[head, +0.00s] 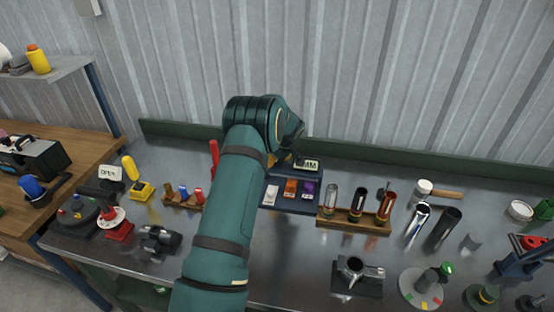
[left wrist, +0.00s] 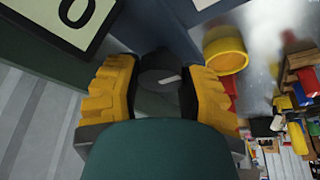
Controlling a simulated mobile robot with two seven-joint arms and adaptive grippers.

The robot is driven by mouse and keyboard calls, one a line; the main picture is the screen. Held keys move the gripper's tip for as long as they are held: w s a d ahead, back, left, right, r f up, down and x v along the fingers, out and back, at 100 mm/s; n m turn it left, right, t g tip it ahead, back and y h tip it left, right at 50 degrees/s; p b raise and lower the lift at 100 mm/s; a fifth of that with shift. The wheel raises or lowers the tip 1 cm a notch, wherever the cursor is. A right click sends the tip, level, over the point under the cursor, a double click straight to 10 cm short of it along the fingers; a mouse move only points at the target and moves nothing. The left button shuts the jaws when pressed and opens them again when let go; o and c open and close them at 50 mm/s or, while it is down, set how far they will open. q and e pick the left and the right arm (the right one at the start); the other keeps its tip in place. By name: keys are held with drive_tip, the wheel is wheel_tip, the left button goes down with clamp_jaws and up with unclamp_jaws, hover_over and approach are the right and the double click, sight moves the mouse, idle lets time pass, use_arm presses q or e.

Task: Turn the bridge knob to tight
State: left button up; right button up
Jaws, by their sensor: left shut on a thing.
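A dark grey round knob (left wrist: 160,77) with a short white pointer mark sits between the yellow finger pads of my left gripper (left wrist: 158,90) in the left wrist view. The gripper is shut on it. In the head view my left gripper (head: 282,160) is mostly hidden behind my arm, at the back of a dark blue unit (head: 292,204). This unit has white, orange and purple blocks on its front and a small display (head: 306,165) at the back. The knob is hidden in the head view. My right gripper is not in view.
A wooden rack (head: 352,224) with several tubes stands to the right of the unit. A smaller wooden rack (head: 182,202) and a yellow-handled tool (head: 138,182) stand to the left. A mallet (head: 438,191) lies at the back right. A corrugated wall (head: 360,80) rises behind the bench.

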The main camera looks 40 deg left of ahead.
use_arm(q)
drive_tip(key=shift+f+m+t+b, duration=0.15)
drive_tip(key=shift+m+t+b, duration=0.45)
drive_tip(key=shift+m+b, duration=0.7)
drive_tip(key=m+h, duration=0.1)
drive_tip(key=m, duration=0.2)
drive_tip(key=shift+s+t, duration=0.1)
drive_tip(key=shift+t, duration=0.2)
drive_tip(key=m+b, duration=0.1)
drive_tip(key=m, duration=0.1)
drive_tip(key=shift+m+t+h, duration=0.3)
drive_tip(key=shift+t+h, duration=0.1)
drive_tip(key=m+h, duration=0.1)
drive_tip(key=m, duration=0.2)
drive_tip(key=shift+a+m, duration=0.1)
drive_tip(key=shift+m, duration=0.3)
drive_tip(key=m+h, duration=0.1)
drive_tip(key=m, duration=0.2)
drive_tip(key=m+h, duration=0.1)
drive_tip(key=m, duration=0.1)
drive_tip(key=shift+m+h+b, duration=0.3)
drive_tip(key=shift+m+b, duration=0.05)
drive_tip(key=shift+m, duration=0.05)
drive_tip(key=o, duration=1.2)
